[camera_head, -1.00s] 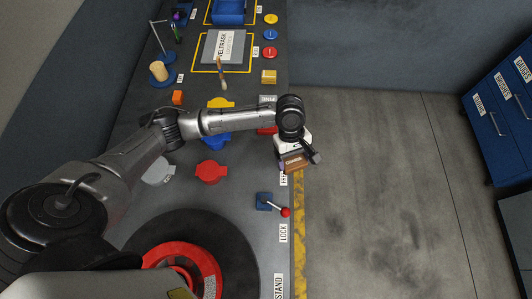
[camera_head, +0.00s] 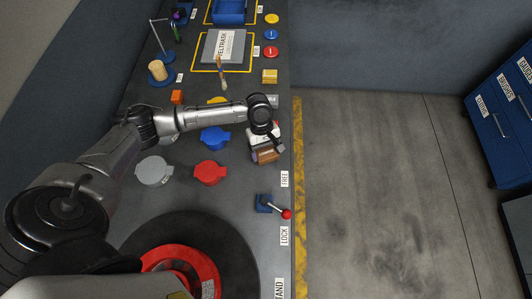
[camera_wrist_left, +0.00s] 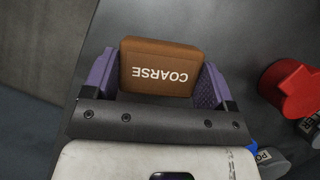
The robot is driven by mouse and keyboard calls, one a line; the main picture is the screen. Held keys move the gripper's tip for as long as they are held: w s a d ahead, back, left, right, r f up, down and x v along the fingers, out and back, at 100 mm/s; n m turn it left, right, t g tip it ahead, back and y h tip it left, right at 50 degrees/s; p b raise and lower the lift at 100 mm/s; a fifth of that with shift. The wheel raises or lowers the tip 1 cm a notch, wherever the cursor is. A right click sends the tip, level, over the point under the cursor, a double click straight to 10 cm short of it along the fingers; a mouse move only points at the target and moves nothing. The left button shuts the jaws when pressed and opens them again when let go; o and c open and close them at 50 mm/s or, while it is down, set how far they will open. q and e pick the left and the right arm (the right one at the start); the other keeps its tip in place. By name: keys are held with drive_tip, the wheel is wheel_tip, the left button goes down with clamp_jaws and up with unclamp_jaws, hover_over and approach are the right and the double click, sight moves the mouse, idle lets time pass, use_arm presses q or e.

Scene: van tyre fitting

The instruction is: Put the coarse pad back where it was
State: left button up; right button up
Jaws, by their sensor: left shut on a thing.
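The coarse pad (camera_wrist_left: 160,66) is a brown block with white "COARSE" lettering. In the left wrist view it sits between the two purple fingers of my left gripper (camera_wrist_left: 152,80), which is shut on it. In the head view the left gripper (camera_head: 266,150) holds the pad (camera_head: 268,156) over the right part of the dark bench, near its edge. I cannot tell whether the pad touches the bench top. My right gripper is not in view.
A red lidded piece (camera_head: 210,172), a blue one (camera_head: 215,138) and a grey one (camera_head: 153,171) lie left of the gripper. A lever with a red knob (camera_head: 286,214) stands in front. Open floor lies right of the bench.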

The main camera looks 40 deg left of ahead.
use_arm(q)
wheel_tip(320, 180, down, 2)
drive_tip(key=shift+f, duration=0.1)
drive_tip(key=o, duration=1)
drive_tip(key=shift+f, duration=0.1)
drive_tip(key=shift+c, duration=0.2)
drive_tip(key=p+v, duration=0.1)
drive_tip(key=v, duration=1.1)
drive_tip(key=shift+p, duration=0.35)
